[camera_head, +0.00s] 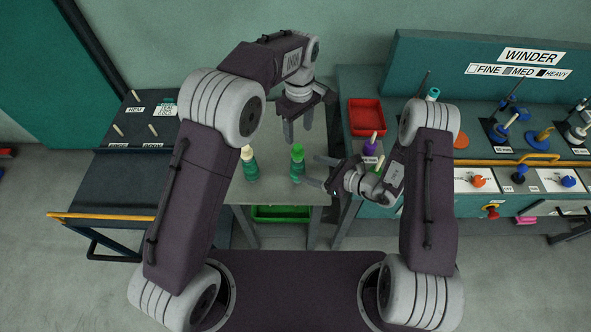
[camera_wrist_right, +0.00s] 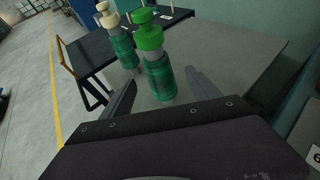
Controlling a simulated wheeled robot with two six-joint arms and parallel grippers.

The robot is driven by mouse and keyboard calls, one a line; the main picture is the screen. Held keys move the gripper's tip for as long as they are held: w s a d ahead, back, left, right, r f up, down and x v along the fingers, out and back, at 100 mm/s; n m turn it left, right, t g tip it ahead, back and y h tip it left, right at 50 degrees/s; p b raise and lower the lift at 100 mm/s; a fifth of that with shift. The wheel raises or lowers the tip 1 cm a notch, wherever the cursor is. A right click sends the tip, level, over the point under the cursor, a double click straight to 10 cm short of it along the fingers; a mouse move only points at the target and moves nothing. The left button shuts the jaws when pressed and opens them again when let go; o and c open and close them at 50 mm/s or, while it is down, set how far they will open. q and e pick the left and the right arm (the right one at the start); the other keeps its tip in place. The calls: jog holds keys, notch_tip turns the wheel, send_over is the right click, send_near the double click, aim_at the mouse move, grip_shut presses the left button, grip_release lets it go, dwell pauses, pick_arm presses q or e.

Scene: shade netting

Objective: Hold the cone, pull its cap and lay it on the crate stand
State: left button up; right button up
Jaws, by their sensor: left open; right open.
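Two cones wound with dark green thread stand upright on a grey stand (camera_head: 275,190) with a green crate (camera_head: 284,213) beneath it. One cone (camera_head: 297,173) has a bright green cap (camera_head: 297,149); the other cone (camera_head: 251,171), to its left, has a cream cap (camera_head: 247,151). My left gripper (camera_head: 298,132) is open and points down above and behind the green-capped cone, apart from it. My right gripper (camera_head: 316,172) is open just right of that cone. In the right wrist view the green-capped cone (camera_wrist_right: 160,80) appears between the open fingers; contact cannot be told.
A red tray (camera_head: 366,116), a purple spool (camera_head: 370,147) and a winder bench (camera_head: 480,160) with several spindles lie to the right. A dark rack (camera_head: 140,165) with pegs and a yellow rail stands left. The stand's front surface is bare.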

aim_at(293, 164)
pick_arm(q)
jog(key=shift+a, duration=0.25)
pick_arm(e)
jog(key=x, duration=0.7)
jog(key=shift+a, duration=0.4)
pick_arm(q)
jog(key=shift+d, duration=0.25)
pick_arm(e)
jog(key=shift+w+a+f, duration=0.2)
jog(key=shift+w+f, duration=0.05)
jog(key=shift+w, duration=0.1)
